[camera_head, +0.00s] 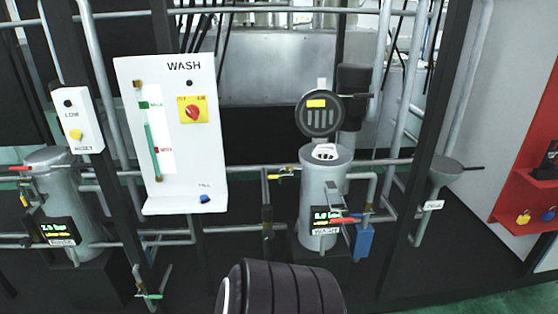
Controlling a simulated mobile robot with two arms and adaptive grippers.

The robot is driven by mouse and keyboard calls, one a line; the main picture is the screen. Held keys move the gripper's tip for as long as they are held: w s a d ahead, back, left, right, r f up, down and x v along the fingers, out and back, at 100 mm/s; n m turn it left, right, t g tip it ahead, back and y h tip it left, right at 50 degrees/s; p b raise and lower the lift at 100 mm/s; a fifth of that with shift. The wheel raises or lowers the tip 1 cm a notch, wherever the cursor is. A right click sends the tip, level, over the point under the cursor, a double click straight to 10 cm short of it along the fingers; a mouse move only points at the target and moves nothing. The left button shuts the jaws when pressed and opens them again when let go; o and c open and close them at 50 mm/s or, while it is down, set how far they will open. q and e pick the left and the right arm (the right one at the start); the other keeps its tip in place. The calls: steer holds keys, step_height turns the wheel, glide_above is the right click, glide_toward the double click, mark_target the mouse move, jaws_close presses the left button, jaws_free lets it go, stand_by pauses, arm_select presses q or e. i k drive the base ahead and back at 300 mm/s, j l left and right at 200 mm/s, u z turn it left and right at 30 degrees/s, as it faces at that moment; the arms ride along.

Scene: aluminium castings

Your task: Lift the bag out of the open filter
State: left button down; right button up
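The open filter (318,190) is a grey upright cylinder right of the middle. Its round dark lid (335,122), with a yellow label, stands swung up behind the mouth. The bag (326,151) shows as a pale rim with a dark detail in the mouth of the filter; the rest of it is hidden inside the housing. Neither of my grippers is in view.
A second grey filter (66,190) stands at the left, its top closed. A white WASH panel (190,150) with a red knob is between them. Pipes and red-handled valves surround the open filter. A funnel (447,171) and red board (528,175) are at right.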

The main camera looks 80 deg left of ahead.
mark_target(324, 155)
steer(key=u, duration=2.4)
